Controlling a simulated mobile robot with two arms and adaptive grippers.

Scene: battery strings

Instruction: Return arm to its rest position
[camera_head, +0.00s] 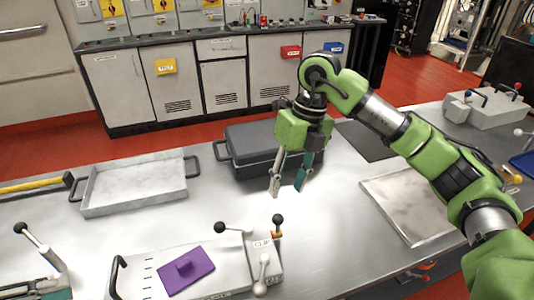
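My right arm, green with grey and black joints, comes in from the right edge and bends down over the bench. My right gripper (287,190) hangs from it pointing down, with its two fingers apart and nothing seen between them. It is above the metal table, in front of or beside the dark grey case (262,150); the exact height over the table is hard to tell. My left gripper cannot be made out in this view.
A shallow metal tray (85,203) stands at left. A fixture with a purple plate (186,273) and ball-ended levers is at front centre. A flat metal plate (408,205) lies under my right arm. A grey box with levers (487,108) stands at far right. Cabinets line the back.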

